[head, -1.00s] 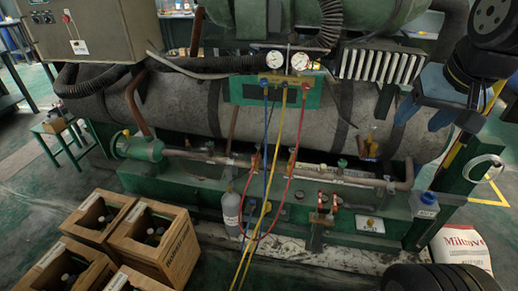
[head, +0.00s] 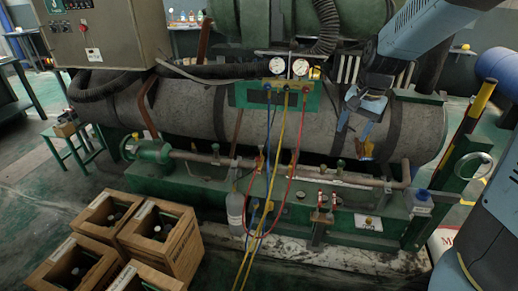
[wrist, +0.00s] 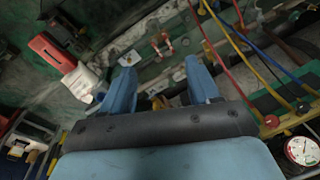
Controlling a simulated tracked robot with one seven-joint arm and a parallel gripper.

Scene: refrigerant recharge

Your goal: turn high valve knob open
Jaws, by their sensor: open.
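The gauge manifold is on a green panel (head: 310,100) in front of the large grey tank. It has two white gauges (head: 299,67), with blue, yellow and red hoses below. A small yellow part (head: 315,73) is at its right end; I cannot tell clearly whether this is the high valve knob. My gripper (head: 357,118) is to the right of the manifold, apart from it, with its blue fingers pointing down. In the wrist view its fingers (wrist: 161,88) are spread and empty. One gauge (wrist: 302,151) shows at the lower right there.
The grey tank (head: 200,112) lies behind my gripper. Wooden crates (head: 160,240) with bottles stand at lower left. A grey cylinder (head: 235,212) stands below the manifold. The red hose (head: 297,150) and yellow hose (head: 279,165) hang in front of the pipes.

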